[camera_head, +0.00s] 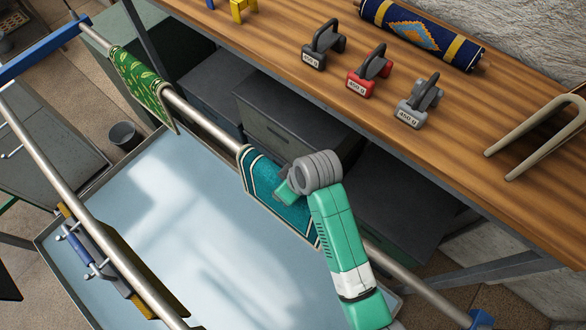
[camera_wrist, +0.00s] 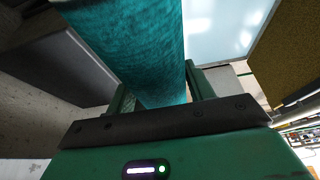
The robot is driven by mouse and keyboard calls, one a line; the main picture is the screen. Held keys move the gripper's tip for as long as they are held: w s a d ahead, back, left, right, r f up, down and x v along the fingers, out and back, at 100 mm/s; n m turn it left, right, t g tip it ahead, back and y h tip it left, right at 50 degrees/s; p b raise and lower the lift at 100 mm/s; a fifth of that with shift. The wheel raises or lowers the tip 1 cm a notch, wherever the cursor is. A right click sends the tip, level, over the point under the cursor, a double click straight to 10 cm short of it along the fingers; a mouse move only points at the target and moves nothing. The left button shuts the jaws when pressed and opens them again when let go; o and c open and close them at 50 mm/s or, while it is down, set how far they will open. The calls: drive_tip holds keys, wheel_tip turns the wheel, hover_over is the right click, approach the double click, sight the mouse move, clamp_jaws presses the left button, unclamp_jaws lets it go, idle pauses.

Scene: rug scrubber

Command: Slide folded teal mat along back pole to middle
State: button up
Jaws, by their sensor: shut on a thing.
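The folded teal mat (camera_head: 262,177) hangs over the back pole (camera_head: 205,121), around the middle of its length in the head view. My gripper (camera_head: 286,190) is at the mat, and my wrist hides part of it. In the wrist view the teal mat (camera_wrist: 135,45) runs down between the two fingers of my gripper (camera_wrist: 160,95), which are shut on it. The fingertips themselves are hidden behind the mat in the wrist view.
A green patterned mat (camera_head: 142,82) hangs on the same pole to the left. A pale tray (camera_head: 165,215) lies below. The wooden bench (camera_head: 290,30) behind holds weights (camera_head: 369,72) and a rolled rug (camera_head: 425,33).

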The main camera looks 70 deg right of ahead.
sight(241, 148)
drive_tip(key=shift+w, duration=0.2)
drive_tip(key=shift+w+d+b, duration=0.15)
drive_tip(key=shift+w+d, duration=0.1)
drive_tip(key=shift+w, duration=0.6)
drive_tip(key=shift+w+d+b, duration=0.1)
drive_tip(key=shift+w+d, duration=0.2)
drive_tip(key=shift+w, duration=0.55)
drive_tip(key=shift+w+d+b, duration=0.15)
drive_tip(key=shift+w+d, duration=0.1)
drive_tip(key=shift+w, duration=0.6)
drive_tip(key=shift+w+d+b, duration=0.25)
drive_tip(key=shift+w, duration=0.5)
drive_tip(key=shift+w+d+b, duration=0.2)
drive_tip(key=shift+w+d, duration=0.05)
drive_tip(key=shift+w, duration=0.45)
drive_tip(key=shift+w+d+b, duration=0.2)
drive_tip(key=shift+w, duration=0.4)
drive_tip(key=shift+w+d+b, duration=0.15)
drive_tip(key=shift+w, duration=0.4)
drive_tip(key=shift+w+d+b, duration=0.25)
drive_tip(key=shift+w+b, duration=0.2)
drive_tip(key=shift+w, duration=0.45)
drive_tip(key=shift+w+d+b, duration=0.3)
drive_tip(key=shift+w+b, duration=0.1)
drive_tip(key=shift+w, duration=0.45)
drive_tip(key=shift+w+d+b, duration=0.25)
drive_tip(key=shift+w+b, duration=0.2)
drive_tip(key=shift+w, duration=0.45)
